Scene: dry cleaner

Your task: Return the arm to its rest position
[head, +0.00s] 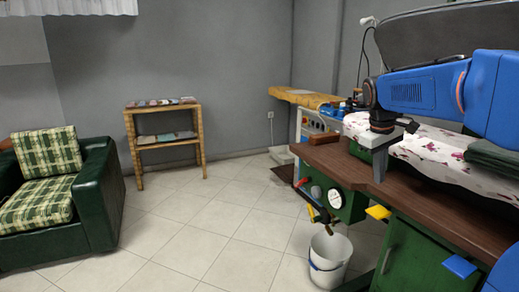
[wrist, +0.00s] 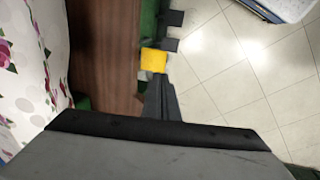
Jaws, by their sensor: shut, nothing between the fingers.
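My blue arm reaches in from the right of the head view. My gripper (head: 379,178) hangs from its wrist, fingers pointing down, in front of the brown-topped work table (head: 345,165). In the wrist view my gripper (wrist: 157,80) shows as dark fingers close together, with nothing held. Their tips appear over the table's edge, by a yellow piece (wrist: 153,60). Whether they touch it cannot be told.
Flowered cloth (head: 430,150) and folded dark green cloth (head: 495,155) lie on the table. A white bucket (head: 330,262) stands below its gauge. A green armchair (head: 95,190) and wooden shelf (head: 163,140) stand left. The tiled floor (head: 205,240) between is clear.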

